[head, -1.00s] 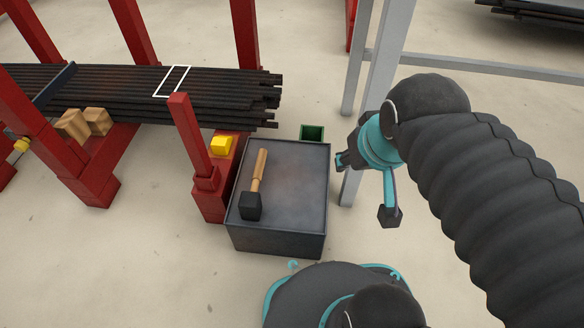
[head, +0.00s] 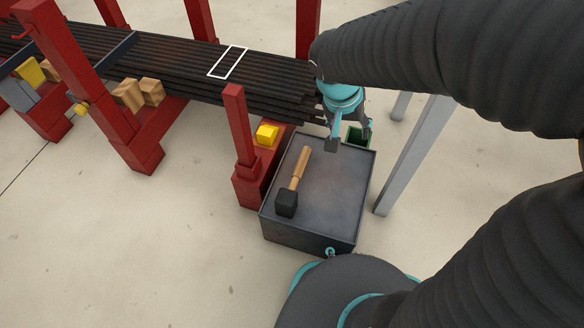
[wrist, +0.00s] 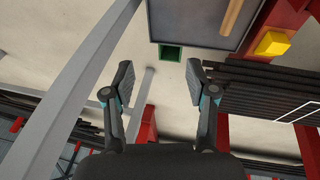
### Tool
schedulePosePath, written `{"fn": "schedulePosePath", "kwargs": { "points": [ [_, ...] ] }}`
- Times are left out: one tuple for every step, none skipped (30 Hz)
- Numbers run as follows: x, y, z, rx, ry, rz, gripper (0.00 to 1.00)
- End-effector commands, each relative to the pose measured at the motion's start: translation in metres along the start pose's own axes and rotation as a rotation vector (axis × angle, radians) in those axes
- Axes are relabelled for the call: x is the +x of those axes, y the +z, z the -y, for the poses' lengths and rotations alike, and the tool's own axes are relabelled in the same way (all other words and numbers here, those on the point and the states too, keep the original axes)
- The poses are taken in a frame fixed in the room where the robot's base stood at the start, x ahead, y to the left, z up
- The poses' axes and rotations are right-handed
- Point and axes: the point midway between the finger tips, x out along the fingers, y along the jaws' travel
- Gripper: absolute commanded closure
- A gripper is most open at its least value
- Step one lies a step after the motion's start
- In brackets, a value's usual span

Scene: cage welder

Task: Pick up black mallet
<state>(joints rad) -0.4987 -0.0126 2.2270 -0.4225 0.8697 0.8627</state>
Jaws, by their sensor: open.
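The black mallet (head: 287,202) lies on the dark metal box top (head: 335,190), its black head toward the near left side and its wooden handle (head: 301,166) pointing to the far side. In the wrist view only part of the wooden handle (wrist: 231,16) shows at the top edge; the head is out of view. My gripper (head: 350,138) is open and empty at the far right edge of the box, beyond the handle's end and apart from the mallet. In the wrist view its two fingers (wrist: 158,82) stand wide apart with nothing between them.
Red rack posts (head: 240,130) and a yellow block (head: 267,134) stand just left of the box. Dark bars (head: 180,70) lie on the rack behind. A green bin (head: 357,136) sits at the box's far right, near a grey post (head: 415,155). Floor at lower left is clear.

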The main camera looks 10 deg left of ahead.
Motion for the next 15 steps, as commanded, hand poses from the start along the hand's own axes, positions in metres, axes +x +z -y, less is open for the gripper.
{"fn": "schedulePosePath", "kwargs": {
  "points": [
    [0.006,-0.001,0.019,-0.016,0.022,0.004,0.43],
    [0.011,-0.002,0.029,-0.017,0.034,0.002,0.43],
    [0.017,-0.002,0.043,-0.02,0.051,-0.001,0.43],
    [0.021,-0.002,0.054,-0.022,0.063,-0.005,0.43],
    [0.026,-0.002,0.065,-0.025,0.074,-0.009,0.43],
    [0.033,0.0,0.079,-0.028,0.09,-0.017,0.43],
    [0.038,0.001,0.089,-0.03,0.1,-0.023,0.43],
    [0.043,0.003,0.1,-0.033,0.111,-0.029,0.43],
    [0.05,0.006,0.114,-0.037,0.123,-0.04,0.43],
    [0.055,0.009,0.124,-0.038,0.132,-0.047,0.43],
    [0.06,0.012,0.133,-0.041,0.14,-0.055,0.43],
    [0.066,0.015,0.145,-0.043,0.149,-0.066,0.43],
    [0.07,0.018,0.153,-0.045,0.155,-0.073,0.43],
    [0.074,0.021,0.16,-0.046,0.161,-0.08,0.43],
    [0.079,0.025,0.169,-0.048,0.166,-0.09,0.43]
  ]
}}
